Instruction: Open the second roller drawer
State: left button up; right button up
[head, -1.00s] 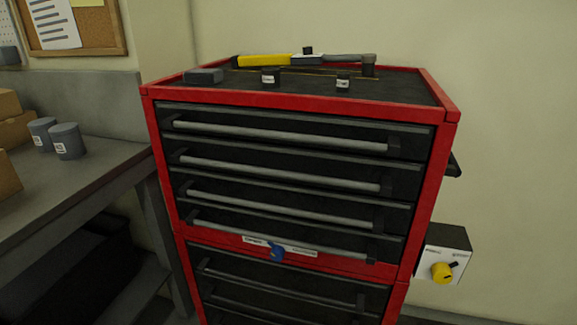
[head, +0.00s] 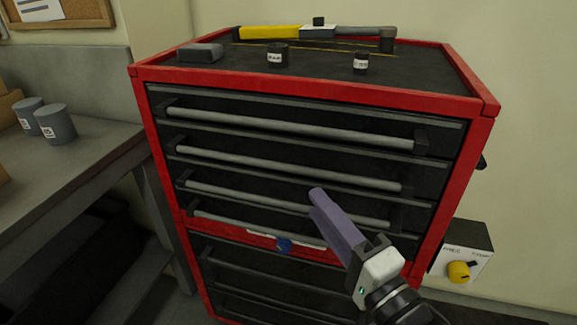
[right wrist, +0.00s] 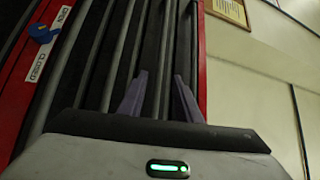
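The red cabinet (head: 483,125) has an upper chest with several dark drawers and a lower roller section below a red divider. All visible drawers look shut. The lower section's top drawer bar (head: 250,267) shows, with a second drawer bar (head: 255,303) at the bottom edge of the head view. My right gripper (head: 315,198) is in front of the upper chest's lower drawers, right of centre. The right wrist view shows its two fingers (right wrist: 160,77) apart, with nothing between them, pointing at the drawer fronts. My left gripper is not in view.
A blue latch (head: 284,245) with a white label sits on the divider. A grey box with a yellow knob (head: 459,271) is on the cabinet's right. A yellow-handled tool (head: 270,32) and small containers lie on top. A workbench (head: 85,150) stands at left.

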aim_at(291, 171)
jog(key=p+x, duration=0.1)
jog(key=x, duration=0.9)
grip_shut()
